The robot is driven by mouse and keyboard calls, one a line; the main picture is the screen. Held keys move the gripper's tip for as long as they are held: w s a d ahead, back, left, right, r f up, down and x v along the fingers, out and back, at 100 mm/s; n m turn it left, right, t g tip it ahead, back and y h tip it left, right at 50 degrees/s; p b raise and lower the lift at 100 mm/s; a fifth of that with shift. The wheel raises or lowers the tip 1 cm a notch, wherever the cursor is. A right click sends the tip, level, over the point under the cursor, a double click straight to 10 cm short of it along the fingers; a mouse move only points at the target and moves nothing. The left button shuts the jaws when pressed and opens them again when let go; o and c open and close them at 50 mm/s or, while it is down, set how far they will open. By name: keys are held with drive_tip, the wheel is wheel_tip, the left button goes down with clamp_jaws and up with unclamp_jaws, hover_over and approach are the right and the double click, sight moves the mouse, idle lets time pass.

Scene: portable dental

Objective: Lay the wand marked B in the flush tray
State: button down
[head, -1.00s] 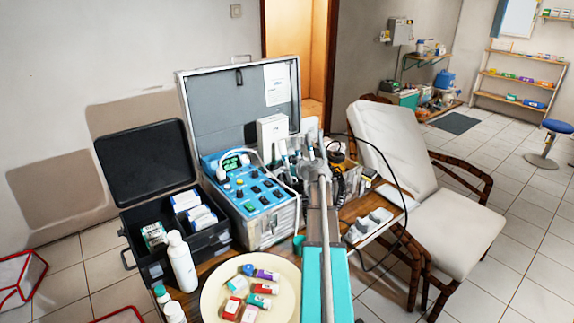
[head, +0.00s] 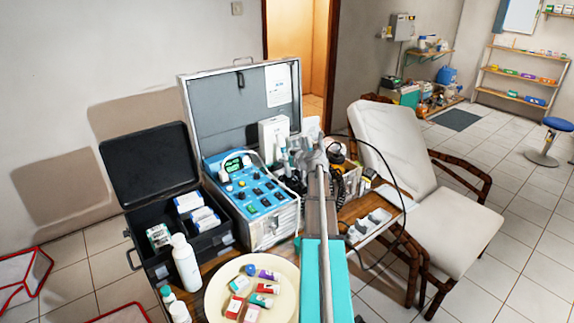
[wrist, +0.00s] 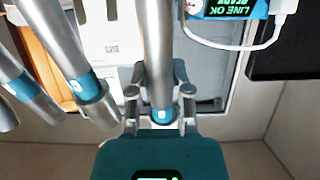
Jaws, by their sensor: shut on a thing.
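In the wrist view my gripper (wrist: 161,98) is closed around a grey metal wand with a blue band (wrist: 162,80). The small mark on its band is too small to read. Two similar wands with blue bands, a nearer wand (wrist: 78,82) and a farther wand (wrist: 18,86), stand to the left, apart from my fingers. In the head view my arm covers most of the gripper and the held wand, beside the open case. A white tray-like surface (head: 408,205) with grey pieces lies right of my arm; I cannot tell whether it is the flush tray.
The blue control panel (head: 250,190) with a white hose sits in the open grey case (head: 240,105). A black box (head: 150,170), white bottle (head: 185,262) and round cream plate (head: 225,310) of small cartons are on the left. A dark cable loops near the reclining chair (head: 380,150).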

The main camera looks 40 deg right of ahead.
sight(285, 151)
drive_tip(key=shift+w+r+p, duration=0.25)
drive_tip(key=shift+r+p, duration=0.3)
drive_tip(key=shift+r, duration=0.1)
drive_tip(key=shift+w+r+p, duration=0.25)
drive_tip(key=shift+r+p, duration=0.3)
drive_tip(key=shift+r, duration=0.1)
drive_tip(key=shift+r, duration=0.15)
wheel_tip(285, 151, up, 16)
drive_tip(key=p, duration=1.6)
drive_tip(key=shift+r+p, duration=0.2)
drive_tip(key=shift+p, duration=0.15)
drive_tip(key=shift+s, duration=0.15)
